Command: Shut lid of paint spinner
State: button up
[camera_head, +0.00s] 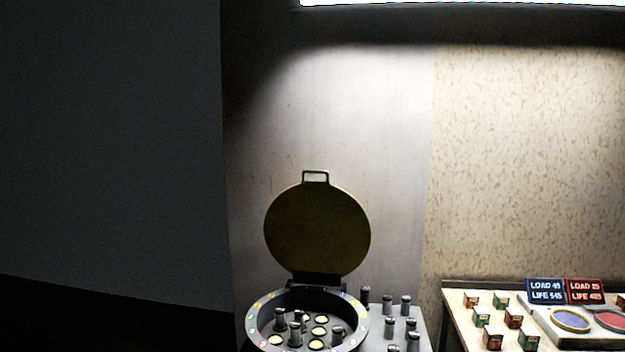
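The paint spinner (350,306) is a round grey drum with coloured marks around its rim, at the bottom centre of the head view. Its round, dark olive lid (317,232) stands open, raised upright at the back of the drum, with a small rectangular handle (315,173) on its top edge. Several small grey bottles (295,334) and pale round discs (320,320) are inside the drum. The drum's front edge is cut off by the frame. My gripper is not in view.
Several bottles (389,327) stand right of the drum on the same grey surface. Further right, a table (457,312) holds several small boxes (472,299), blue and red display panels (545,290) and round pans. A pale wall stands behind; a dark area fills the left.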

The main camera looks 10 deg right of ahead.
aim_at(319, 232)
jog(key=u, duration=0.05)
jog(key=i, duration=0.9)
jog(key=u, duration=1.3)
jog(key=k, duration=0.45)
jog(key=u, duration=0.4)
